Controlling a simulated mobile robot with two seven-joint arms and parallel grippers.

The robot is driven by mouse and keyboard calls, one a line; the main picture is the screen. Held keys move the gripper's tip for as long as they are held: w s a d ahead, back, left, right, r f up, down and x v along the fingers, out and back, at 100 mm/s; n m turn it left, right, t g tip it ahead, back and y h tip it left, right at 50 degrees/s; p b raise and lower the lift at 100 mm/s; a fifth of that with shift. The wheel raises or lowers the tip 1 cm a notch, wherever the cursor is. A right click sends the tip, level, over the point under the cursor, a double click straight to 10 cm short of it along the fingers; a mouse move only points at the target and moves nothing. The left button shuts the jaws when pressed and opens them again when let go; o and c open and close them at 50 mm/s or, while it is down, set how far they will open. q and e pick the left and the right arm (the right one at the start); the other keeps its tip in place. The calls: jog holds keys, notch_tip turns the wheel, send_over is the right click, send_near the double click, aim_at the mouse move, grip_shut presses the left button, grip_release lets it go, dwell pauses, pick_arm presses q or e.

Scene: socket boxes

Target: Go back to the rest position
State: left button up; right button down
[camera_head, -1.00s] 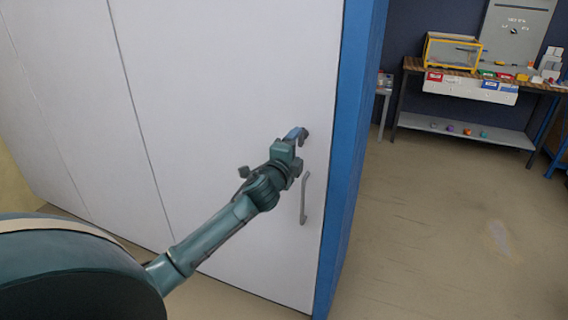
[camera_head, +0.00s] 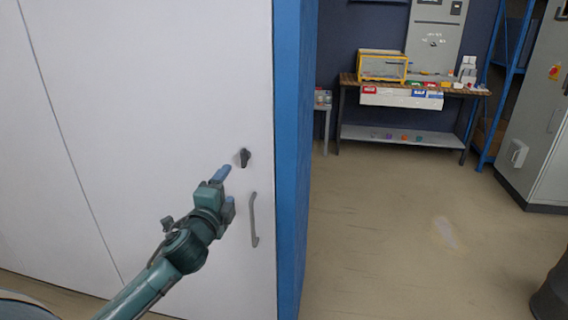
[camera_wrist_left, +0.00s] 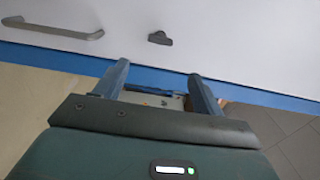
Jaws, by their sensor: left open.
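My left gripper (camera_head: 222,180) is open and empty in front of a white door panel (camera_head: 150,90) in the head view. It is just left of and below a dark knob (camera_head: 244,157), apart from it. In the left wrist view the two fingers of my left gripper (camera_wrist_left: 160,85) are spread with nothing between them. The knob (camera_wrist_left: 160,38) and a grey bar handle (camera_wrist_left: 52,28) show on the door beyond the fingers. The handle (camera_head: 253,219) is below the knob in the head view. My right gripper is in neither view.
A blue frame edge (camera_head: 290,160) bounds the door on the right. Beyond it is open floor (camera_head: 390,230). A workbench (camera_head: 400,90) with a yellow-framed box (camera_head: 382,66) stands at the back. A grey cabinet (camera_head: 540,130) and a dark bin (camera_head: 553,295) are at the right.

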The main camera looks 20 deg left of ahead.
pick_arm(q)
jog(key=s+d+f+n+g+h, duration=0.2)
jog(key=s+d+f, duration=0.25)
jog(key=f, duration=0.35)
jog(key=s+d+f+n+g+h, duration=0.1)
jog(key=s+d+f+n+h, duration=0.15)
jog(key=d+f, duration=0.4)
jog(key=s+d+f+n+g+h, duration=0.1)
jog(key=s+d+f+n, duration=0.3)
jog(key=s, duration=0.4)
jog(key=s+d+f+n+g+h+p, duration=0.1)
jog(key=s+d+f+n+g+h, duration=0.1)
jog(key=s+d+f+n, duration=0.2)
jog(key=s+d+f, duration=0.3)
jog(key=s, duration=0.1)
jog(key=shift+d+g, duration=0.2)
jog(key=shift+g, duration=0.2)
jog(key=shift+f, duration=0.1)
